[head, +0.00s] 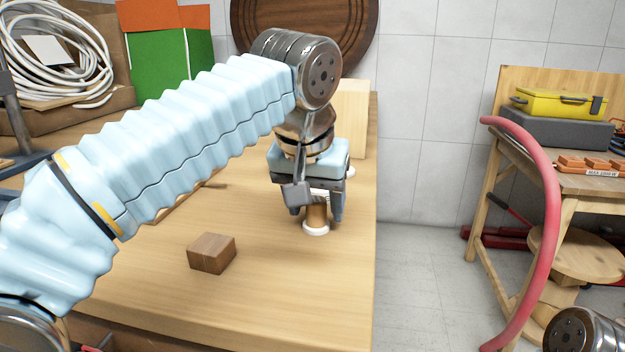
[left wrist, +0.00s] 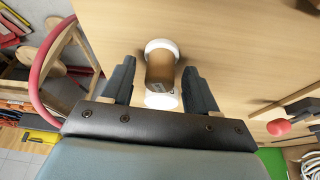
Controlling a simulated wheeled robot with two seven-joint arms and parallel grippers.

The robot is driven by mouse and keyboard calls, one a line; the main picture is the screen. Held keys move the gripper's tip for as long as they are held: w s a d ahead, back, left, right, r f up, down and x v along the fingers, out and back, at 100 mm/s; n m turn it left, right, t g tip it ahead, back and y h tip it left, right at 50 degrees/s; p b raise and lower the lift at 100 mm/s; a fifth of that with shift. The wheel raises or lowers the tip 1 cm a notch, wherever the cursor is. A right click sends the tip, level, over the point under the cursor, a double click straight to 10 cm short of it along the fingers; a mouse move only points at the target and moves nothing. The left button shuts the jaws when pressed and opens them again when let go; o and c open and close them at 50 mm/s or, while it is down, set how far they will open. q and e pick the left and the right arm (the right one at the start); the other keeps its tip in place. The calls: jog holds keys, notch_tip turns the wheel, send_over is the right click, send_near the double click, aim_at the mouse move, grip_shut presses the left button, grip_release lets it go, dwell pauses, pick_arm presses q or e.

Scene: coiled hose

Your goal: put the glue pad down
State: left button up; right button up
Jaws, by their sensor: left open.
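The glue pad seems to be the small piece with a brown cylindrical body and a white round end (head: 316,228). It stands upright on the wooden table (head: 300,300), near the right edge. My left gripper (head: 317,212) points down over it and is open, one finger on each side. In the left wrist view the brown body (left wrist: 160,70) lies between the two open fingers, with a visible gap on each side. White parts show at both of its ends. My right gripper is not in view.
A brown wooden block (head: 211,254) lies left of the gripper on the table. A red hose (head: 548,200) arcs at the right, by a wooden workbench (head: 590,182) with a yellow case (head: 558,102). A coiled white hose (head: 60,50) sits at the back left.

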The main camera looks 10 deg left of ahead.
pick_arm(q)
jog(key=p+v, duration=0.2)
jog(key=v, duration=0.9)
jog(key=shift+r, duration=0.3)
jog(key=shift+s, duration=0.1)
